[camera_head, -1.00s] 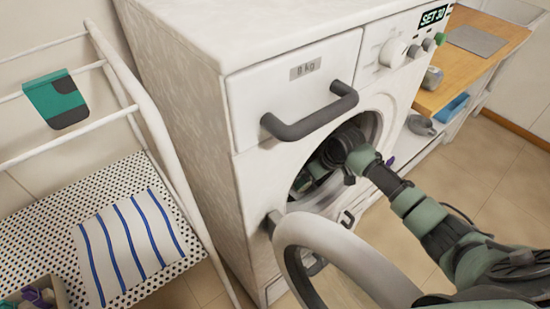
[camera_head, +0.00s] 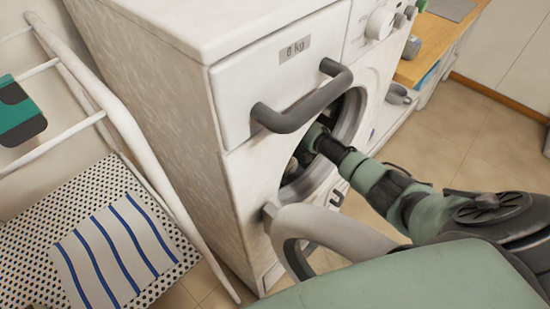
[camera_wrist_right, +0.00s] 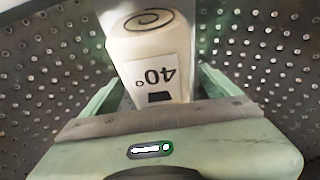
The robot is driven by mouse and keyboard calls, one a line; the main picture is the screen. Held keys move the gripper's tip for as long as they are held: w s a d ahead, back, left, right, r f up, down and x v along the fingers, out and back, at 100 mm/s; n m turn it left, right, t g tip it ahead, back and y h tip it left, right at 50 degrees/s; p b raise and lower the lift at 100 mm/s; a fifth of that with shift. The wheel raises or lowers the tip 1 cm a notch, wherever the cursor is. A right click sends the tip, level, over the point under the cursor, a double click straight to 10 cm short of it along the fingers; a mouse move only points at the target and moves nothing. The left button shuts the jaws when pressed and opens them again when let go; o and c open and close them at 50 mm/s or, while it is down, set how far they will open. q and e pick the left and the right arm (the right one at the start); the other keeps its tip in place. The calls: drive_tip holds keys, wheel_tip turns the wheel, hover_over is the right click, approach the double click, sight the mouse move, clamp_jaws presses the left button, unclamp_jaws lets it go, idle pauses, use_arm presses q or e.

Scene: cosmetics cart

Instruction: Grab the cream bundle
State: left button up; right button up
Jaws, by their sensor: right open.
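The cream bundle (camera_wrist_right: 132,46) shows at the top middle of the right wrist view. It is a rolled cream cloth with a dark spiral on its end and a white label reading 40°, seen upside down. My right gripper (camera_wrist_right: 157,88) is open inside the washer drum, with its green fingers on either side of the bundle's near part. Whether the fingers touch it is not clear. In the head view my right arm reaches through the round opening of the white washer (camera_head: 185,125); the bundle is hidden there. My left gripper is not in view.
The drum's perforated metal wall (camera_wrist_right: 265,50) surrounds the right gripper. The open washer door (camera_head: 335,222) stands below the arm. A dark drawer handle (camera_head: 300,108) juts out above the opening.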

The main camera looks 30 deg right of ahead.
drive_tip(key=c, duration=1.6)
drive_tip(key=shift+c, duration=0.2)
